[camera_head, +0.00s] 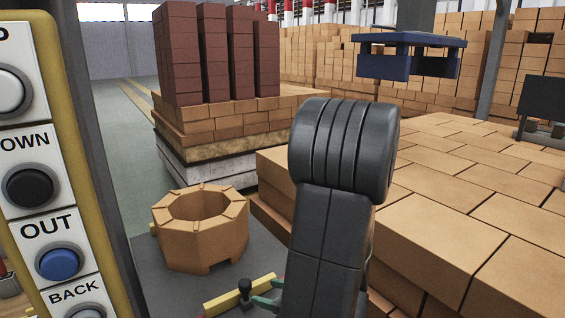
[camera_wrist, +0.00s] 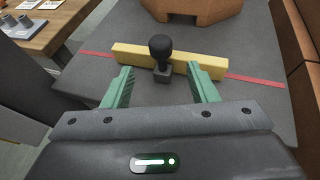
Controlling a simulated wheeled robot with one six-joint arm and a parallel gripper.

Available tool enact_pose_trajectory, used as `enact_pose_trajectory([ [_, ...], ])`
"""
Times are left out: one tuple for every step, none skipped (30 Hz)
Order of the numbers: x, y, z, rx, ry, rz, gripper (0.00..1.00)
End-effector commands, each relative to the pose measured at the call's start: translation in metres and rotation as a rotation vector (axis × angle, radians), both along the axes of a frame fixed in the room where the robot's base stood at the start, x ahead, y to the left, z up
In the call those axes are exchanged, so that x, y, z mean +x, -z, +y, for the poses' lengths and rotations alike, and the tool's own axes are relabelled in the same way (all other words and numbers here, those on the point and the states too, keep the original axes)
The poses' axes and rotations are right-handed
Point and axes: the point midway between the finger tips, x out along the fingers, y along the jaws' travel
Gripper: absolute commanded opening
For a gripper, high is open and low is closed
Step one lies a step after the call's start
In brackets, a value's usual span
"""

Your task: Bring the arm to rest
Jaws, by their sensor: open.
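My gripper (camera_wrist: 161,88) is open, with its two green fingers apart in the wrist view. A black knob-topped handle on a small block (camera_wrist: 161,58) stands upright between and just beyond the fingertips, and the fingers do not appear to touch it. It also shows in the head view (camera_head: 245,290), beside the green fingertips. A yellow bar (camera_wrist: 205,63) lies on the grey surface right behind the handle. In the head view my dark arm covers the middle of the picture and hides most of the gripper.
An octagonal brick ring (camera_head: 205,238) stands on the grey platform (camera_head: 165,285) beyond the bar. Stacked tan bricks (camera_head: 440,215) rise close to the right of my arm. A control panel with buttons (camera_head: 50,190) fills the left edge. A blue raised frame (camera_head: 408,62) is at upper right.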

Motion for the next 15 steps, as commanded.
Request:
enact_pose_trajectory([
  [0.004,0.004,0.007,0.000,-0.004,0.003,0.53],
  [0.007,0.005,0.010,0.001,-0.004,0.003,0.53],
  [0.010,0.008,0.015,0.000,-0.005,0.002,0.53],
  [0.013,0.010,0.018,0.001,-0.004,0.003,0.53],
  [0.015,0.012,0.022,0.000,-0.004,0.003,0.53],
  [0.019,0.014,0.026,0.001,-0.004,0.003,0.53],
  [0.022,0.016,0.030,0.001,-0.005,0.003,0.53],
  [0.025,0.018,0.034,0.001,-0.005,0.003,0.53],
  [0.028,0.020,0.039,0.001,-0.004,0.003,0.53],
  [0.031,0.022,0.042,0.001,-0.004,0.003,0.53],
  [0.034,0.024,0.046,0.002,-0.004,0.004,0.53],
  [0.038,0.026,0.051,0.001,-0.005,0.003,0.53],
  [0.041,0.028,0.055,0.001,-0.005,0.002,0.53],
  [0.044,0.030,0.058,0.000,-0.006,0.003,0.53],
  [0.048,0.032,0.063,0.001,-0.004,0.003,0.53],
])
